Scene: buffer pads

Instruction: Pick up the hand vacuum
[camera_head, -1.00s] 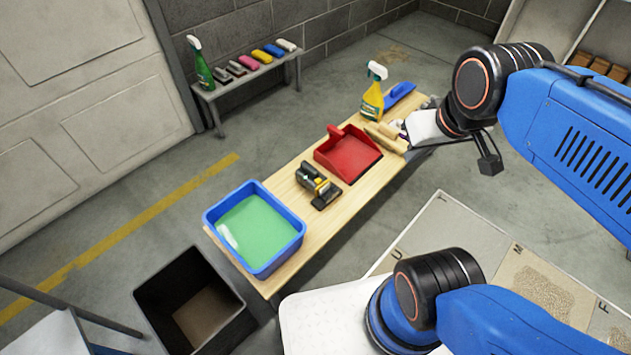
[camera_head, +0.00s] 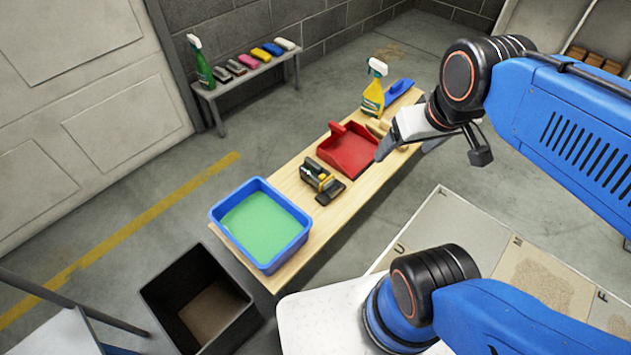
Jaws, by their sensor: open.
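The hand vacuum (camera_head: 321,183) is a small black and yellow device lying on the wooden bench (camera_head: 290,203), between the blue tub and the red dustpan. My gripper (camera_head: 400,152) is open and empty, to the right of the hand vacuum and above the far part of the bench, close to the dustpan's right side in the picture. One dark fingertip points down toward the bench. The gripper is apart from the hand vacuum.
A red dustpan (camera_head: 347,149) lies just beyond the hand vacuum. A blue tub (camera_head: 216,211) of green liquid stands at the near end. A yellow spray bottle (camera_head: 373,97) and a blue tool (camera_head: 398,90) are at the far end. A black bin (camera_head: 168,285) stands on the floor.

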